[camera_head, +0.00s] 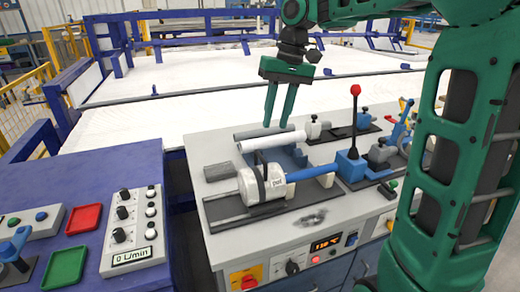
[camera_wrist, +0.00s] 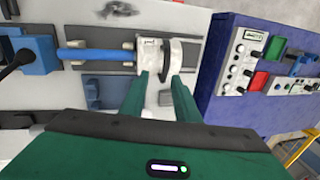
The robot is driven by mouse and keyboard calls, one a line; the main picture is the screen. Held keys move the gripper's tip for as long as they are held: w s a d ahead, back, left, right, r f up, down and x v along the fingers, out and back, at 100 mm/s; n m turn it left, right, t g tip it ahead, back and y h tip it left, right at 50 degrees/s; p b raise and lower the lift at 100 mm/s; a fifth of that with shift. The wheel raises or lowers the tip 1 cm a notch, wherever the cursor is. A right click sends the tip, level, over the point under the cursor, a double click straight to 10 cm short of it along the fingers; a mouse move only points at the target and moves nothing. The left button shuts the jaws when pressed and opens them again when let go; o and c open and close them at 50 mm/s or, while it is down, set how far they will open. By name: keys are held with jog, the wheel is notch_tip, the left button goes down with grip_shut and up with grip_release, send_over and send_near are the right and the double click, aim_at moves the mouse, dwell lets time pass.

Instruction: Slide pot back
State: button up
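The pot (camera_head: 276,184) is a white cylinder marked "pot" with a dark upright band around it. It sits on a dark rail at the left of the grey bench, and a blue rod (camera_head: 314,172) joins its right side to a blue block (camera_head: 352,166) with a red-knobbed lever (camera_head: 355,118). The pot also shows in the wrist view (camera_wrist: 149,51), near the fingertips. My gripper (camera_head: 276,126) points down above the back of the bench, behind and above the pot. Its two green fingers are apart, with nothing held between them; they show in the wrist view too (camera_wrist: 161,76).
A white pipe (camera_head: 271,141) and a grey pipe (camera_head: 262,132) lie behind the pot. A purple control desk (camera_head: 95,185) with knobs and trays stands to the left, across a gap. More valves and fittings (camera_head: 381,150) stand at the right. A large white surface (camera_head: 150,110) lies behind.

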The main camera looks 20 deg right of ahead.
jog(key=shift+n, duration=0.3)
jog(key=a+f, duration=0.1)
jog(key=f, duration=0.2)
jog(key=w+a+f, duration=0.1)
jog(key=f, duration=0.2)
jog(key=a+f, duration=0.1)
jog(key=f, duration=0.3)
jog(key=shift+w+a, duration=0.15)
jog(key=shift+w, duration=0.05)
jog(key=shift+c, duration=0.6)
grip_shut()
